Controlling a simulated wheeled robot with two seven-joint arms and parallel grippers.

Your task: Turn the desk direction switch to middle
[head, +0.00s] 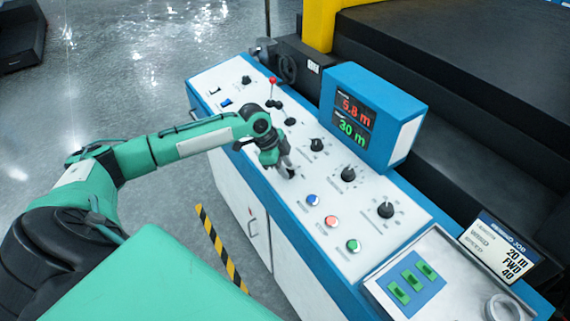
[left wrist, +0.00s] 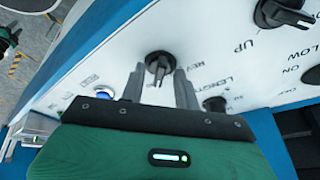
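The direction switch (left wrist: 158,66) is a black rotary knob on the white desk panel, with a "REV" label to its right in the left wrist view. My left gripper (left wrist: 158,85) reaches down to the panel with its two grey fingers apart, one on each side of the knob. I cannot tell whether either finger touches it. In the head view, my left gripper (head: 284,169) is over the front middle of the desk and mostly hides the switch. The knob's exact setting is hard to read. My right gripper is not in view.
The desk (head: 330,205) also holds several black knobs, a red-topped lever (head: 272,81), and blue, red and green buttons (head: 331,221). A blue display box (head: 372,110) stands behind, reading 5.8 m and 30 m. A job card (head: 497,247) shows 20 m, FWD, 40.

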